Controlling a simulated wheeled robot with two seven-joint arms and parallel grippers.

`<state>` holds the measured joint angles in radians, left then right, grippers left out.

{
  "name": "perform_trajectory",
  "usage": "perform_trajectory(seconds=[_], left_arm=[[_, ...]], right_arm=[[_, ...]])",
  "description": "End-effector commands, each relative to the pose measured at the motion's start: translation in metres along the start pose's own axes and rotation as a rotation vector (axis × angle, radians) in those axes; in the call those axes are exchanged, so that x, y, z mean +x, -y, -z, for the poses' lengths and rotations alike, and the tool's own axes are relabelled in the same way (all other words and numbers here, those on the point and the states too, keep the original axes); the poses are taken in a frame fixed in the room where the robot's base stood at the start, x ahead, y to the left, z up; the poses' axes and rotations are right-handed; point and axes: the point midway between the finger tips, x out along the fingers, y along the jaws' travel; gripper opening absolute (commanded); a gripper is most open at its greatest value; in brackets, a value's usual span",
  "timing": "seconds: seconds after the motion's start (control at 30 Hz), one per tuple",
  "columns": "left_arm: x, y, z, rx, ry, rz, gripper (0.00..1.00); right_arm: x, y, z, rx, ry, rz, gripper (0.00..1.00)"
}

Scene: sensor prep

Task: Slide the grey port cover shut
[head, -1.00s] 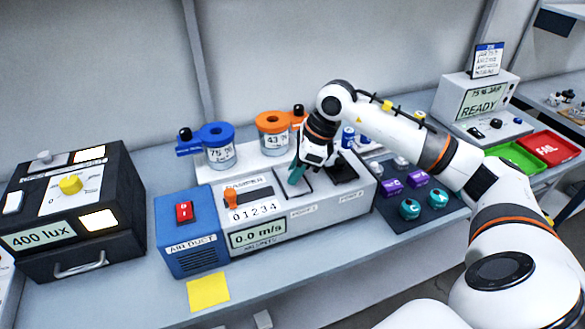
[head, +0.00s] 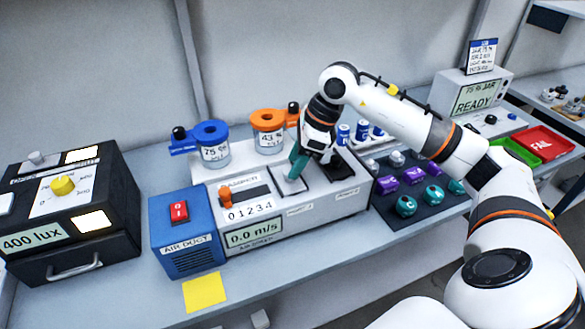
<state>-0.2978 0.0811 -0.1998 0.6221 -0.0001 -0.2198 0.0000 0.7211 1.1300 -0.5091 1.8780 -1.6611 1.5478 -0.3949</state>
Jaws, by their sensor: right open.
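The white instrument box (head: 310,208) stands on the bench, joined to the blue air duct block (head: 186,240). A light grey square plate (head: 286,187), which looks like the port cover, lies on its top. To the plate's right is a dark square area (head: 346,171), partly hidden by my gripper. My right gripper (head: 297,170) points down over the box top, open, with a teal finger at the plate's far part. I cannot tell whether it touches the plate. The other fingertip is mostly hidden. My left gripper is not in view.
Blue (head: 213,149) and orange-lidded (head: 268,138) jars stand behind the box. Several blue vials (head: 343,134) are close to my right gripper. A dark tray (head: 393,215) of purple and teal parts lies right. A black lux box (head: 120,205) stands left.

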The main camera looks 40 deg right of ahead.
Motion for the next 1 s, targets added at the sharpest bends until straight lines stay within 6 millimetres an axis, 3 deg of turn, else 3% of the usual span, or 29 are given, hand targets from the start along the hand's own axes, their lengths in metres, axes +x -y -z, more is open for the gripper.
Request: perform_trajectory(seconds=[0.2,0.4,0.6,1.0], left_arm=[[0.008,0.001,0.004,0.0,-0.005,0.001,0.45],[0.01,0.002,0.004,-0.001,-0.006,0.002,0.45],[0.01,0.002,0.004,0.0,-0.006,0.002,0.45],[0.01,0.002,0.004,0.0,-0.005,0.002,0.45]], right_arm=[[-0.048,-0.001,0.0,0.0,-0.002,-0.005,0.46],[-0.08,0.0,-0.001,0.001,0.0,-0.002,0.46],[-0.091,0.001,-0.001,0.001,0.001,0.002,0.46],[-0.092,0.001,-0.001,0.001,0.001,0.001,0.46]])
